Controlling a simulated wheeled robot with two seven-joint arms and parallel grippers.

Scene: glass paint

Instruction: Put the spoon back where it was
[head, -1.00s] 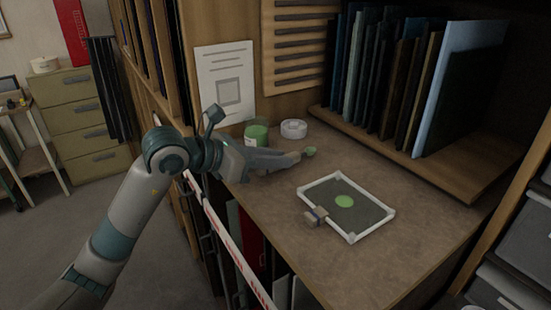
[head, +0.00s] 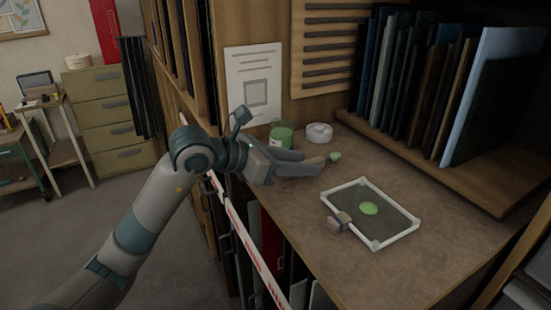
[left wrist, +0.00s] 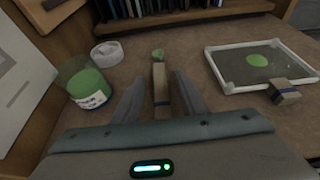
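The spoon (head: 334,157) has a pale wooden handle with a dark band and a green-coated tip. In the left wrist view the spoon (left wrist: 160,82) points away from me, its handle lying between the two fingers of my left gripper (left wrist: 159,88). Gaps show on both sides of the handle, so the gripper looks open around it. In the head view my left gripper (head: 305,164) is low over the bench, its fingers apart. A glass jar of green paint (head: 282,137) stands just behind it; it also shows in the left wrist view (left wrist: 84,84). My right gripper is out of view.
A white round dish (head: 319,133) sits beside the jar. A white-framed dark panel (head: 392,222) with a green paint spot lies to the right, a small wooden block (head: 340,221) at its near-left edge. Upright glass sheets (head: 420,85) fill the back rack. The bench's front right is clear.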

